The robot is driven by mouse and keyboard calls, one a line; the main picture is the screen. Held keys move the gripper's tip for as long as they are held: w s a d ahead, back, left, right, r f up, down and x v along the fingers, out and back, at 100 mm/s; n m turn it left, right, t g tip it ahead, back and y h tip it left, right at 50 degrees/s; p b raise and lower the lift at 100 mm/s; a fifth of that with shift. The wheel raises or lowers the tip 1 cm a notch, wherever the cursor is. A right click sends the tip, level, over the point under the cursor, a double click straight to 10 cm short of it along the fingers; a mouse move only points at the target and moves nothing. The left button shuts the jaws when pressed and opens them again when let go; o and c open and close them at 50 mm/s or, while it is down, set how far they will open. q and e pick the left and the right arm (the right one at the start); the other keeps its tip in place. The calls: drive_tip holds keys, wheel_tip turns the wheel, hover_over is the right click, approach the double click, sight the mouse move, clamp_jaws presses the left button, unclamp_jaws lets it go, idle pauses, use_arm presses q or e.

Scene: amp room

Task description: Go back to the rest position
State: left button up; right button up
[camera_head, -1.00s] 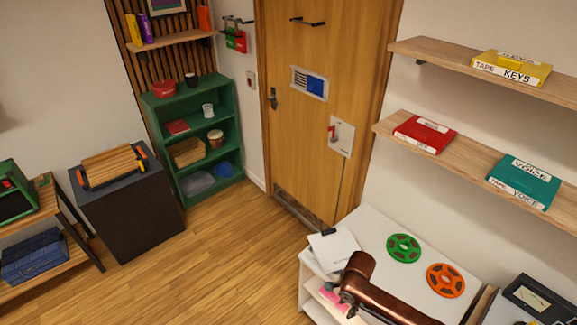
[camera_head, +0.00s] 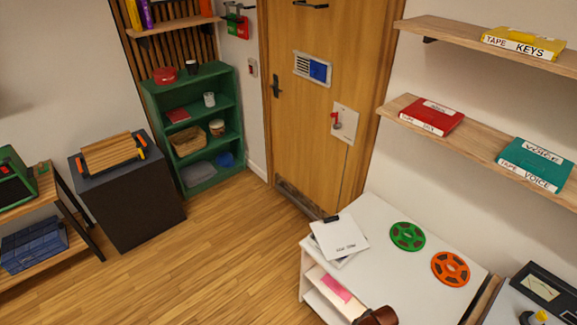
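Neither of my grippers is in view. A small part of my copper-brown arm (camera_head: 377,316) shows at the bottom edge, in front of the white cabinet. I cannot see what that arm's gripper holds, if anything. My other arm is wholly out of the picture.
A white cabinet (camera_head: 385,276) stands close by, bearing a clipboard (camera_head: 340,238), a green reel (camera_head: 407,236) and an orange reel (camera_head: 450,268). Wall shelves (camera_head: 470,140) overhang it at right. A wooden door (camera_head: 310,150) is behind. The wooden floor (camera_head: 225,245) at centre-left is clear.

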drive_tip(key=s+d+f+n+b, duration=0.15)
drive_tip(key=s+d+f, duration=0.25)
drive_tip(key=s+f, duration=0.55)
use_arm(q)
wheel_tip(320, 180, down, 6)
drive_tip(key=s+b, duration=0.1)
drive_tip(key=b, duration=0.2)
drive_tip(key=shift+b, duration=0.4)
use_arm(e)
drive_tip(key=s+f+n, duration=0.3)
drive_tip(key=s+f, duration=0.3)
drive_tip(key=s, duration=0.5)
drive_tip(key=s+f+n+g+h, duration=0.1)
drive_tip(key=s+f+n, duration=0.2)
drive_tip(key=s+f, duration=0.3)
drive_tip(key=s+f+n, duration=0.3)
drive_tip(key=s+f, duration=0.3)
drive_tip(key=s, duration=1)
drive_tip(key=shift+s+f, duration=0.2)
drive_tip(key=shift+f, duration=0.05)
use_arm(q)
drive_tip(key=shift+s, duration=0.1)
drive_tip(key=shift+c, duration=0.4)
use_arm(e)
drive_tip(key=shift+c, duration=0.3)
